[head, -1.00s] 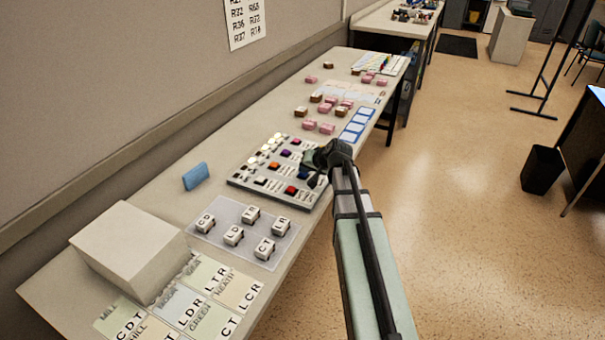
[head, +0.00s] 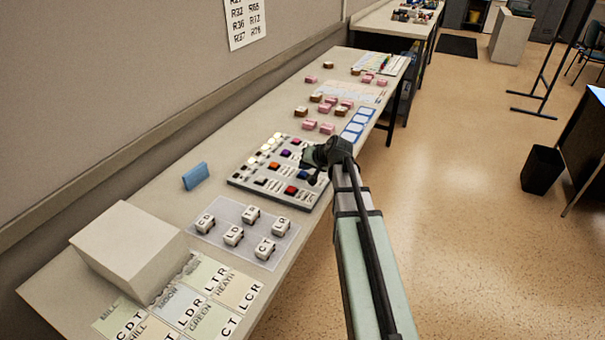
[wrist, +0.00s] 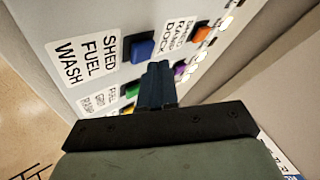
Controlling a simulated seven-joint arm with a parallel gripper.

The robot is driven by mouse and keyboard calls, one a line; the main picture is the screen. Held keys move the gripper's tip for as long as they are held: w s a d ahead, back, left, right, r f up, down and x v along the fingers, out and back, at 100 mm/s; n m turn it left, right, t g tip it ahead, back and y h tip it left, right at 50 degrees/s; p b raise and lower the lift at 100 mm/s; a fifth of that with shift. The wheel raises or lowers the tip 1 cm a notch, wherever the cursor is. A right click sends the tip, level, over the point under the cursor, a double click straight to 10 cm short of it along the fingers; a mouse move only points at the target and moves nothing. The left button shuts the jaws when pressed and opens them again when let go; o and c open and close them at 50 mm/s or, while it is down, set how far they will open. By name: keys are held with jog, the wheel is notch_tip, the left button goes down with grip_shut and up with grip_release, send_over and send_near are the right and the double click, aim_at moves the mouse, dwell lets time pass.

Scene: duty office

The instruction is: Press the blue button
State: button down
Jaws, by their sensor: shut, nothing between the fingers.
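The blue button (wrist: 143,48) is a square cap on the grey button panel (wrist: 62,22) in the wrist view, beside a white label reading SHED FUEL WASH. It also shows small in the head view (head: 302,172), close to my gripper. My gripper (wrist: 157,68) is shut and empty. Its fingertips appear just below and right of the blue button in the wrist view. I cannot tell whether they touch it. In the head view my gripper (head: 313,181) is over the right side of the panel (head: 238,182), and my wrist hides part of it.
Near the blue button are an orange button (wrist: 202,34), a purple button (wrist: 180,68) and a green button (wrist: 132,90). On the table, a tray of labelled blocks (head: 222,212) lies in front of the panel and pink blocks (head: 326,128) behind it. Open floor lies right.

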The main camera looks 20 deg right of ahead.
aim_at(305, 174)
jog(key=shift+r, duration=2.9)
